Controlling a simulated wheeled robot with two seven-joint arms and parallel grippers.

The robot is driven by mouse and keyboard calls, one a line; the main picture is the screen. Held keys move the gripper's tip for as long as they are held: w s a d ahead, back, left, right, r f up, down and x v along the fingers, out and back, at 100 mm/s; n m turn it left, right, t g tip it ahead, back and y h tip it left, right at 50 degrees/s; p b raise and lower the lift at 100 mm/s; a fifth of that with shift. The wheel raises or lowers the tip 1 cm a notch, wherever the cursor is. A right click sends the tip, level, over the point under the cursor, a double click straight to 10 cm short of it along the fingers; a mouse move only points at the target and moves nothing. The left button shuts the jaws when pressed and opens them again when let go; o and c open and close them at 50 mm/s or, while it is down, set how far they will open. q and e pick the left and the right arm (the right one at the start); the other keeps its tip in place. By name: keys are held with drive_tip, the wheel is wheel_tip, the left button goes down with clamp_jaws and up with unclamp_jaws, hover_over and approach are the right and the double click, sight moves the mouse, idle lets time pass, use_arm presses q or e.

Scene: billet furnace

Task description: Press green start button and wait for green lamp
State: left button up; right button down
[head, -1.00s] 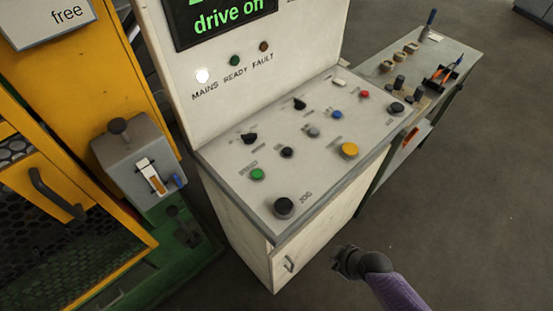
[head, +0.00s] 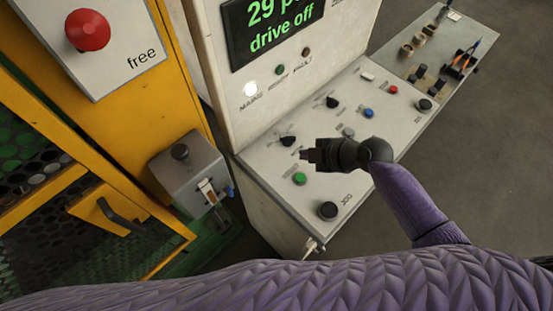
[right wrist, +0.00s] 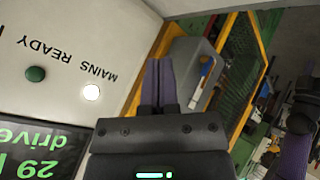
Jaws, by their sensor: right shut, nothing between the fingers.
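The green start button (head: 299,179) is on the sloping white desk (head: 272,205), left of the black JOG knob (head: 327,210). My right gripper (head: 306,156) is shut and empty above the desk, appearing just above the button in the head view; contact is not visible. Its closed fingers also show in the right wrist view (right wrist: 158,80). The green READY lamp (head: 279,69) looks dark, as it does in the right wrist view (right wrist: 36,74). The MAINS lamp (head: 250,88) glows white, and the FAULT lamp (head: 306,52) is dark. My left gripper is not seen.
The display (head: 272,25) reads "drive off". Other knobs and buttons surround the gripper, including a blue button (head: 368,113). A grey box (head: 186,165) and yellow frame (head: 170,80) stand left. A red mushroom button (head: 88,30) is upper left. Open floor lies right.

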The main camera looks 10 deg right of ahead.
sight(304, 178)
wheel_tip(304, 178, down, 8)
drive_tip(key=b, duration=0.7)
drive_tip(key=shift+d+f, duration=0.1)
drive_tip(key=shift+f+b, duration=0.4)
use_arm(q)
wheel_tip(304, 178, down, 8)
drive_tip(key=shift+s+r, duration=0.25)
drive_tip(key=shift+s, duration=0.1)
use_arm(e)
drive_tip(key=shift+r, duration=0.1)
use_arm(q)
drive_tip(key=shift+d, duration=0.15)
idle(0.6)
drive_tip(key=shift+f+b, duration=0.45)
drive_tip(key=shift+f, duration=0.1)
use_arm(e)
drive_tip(key=shift+f, duration=0.4)
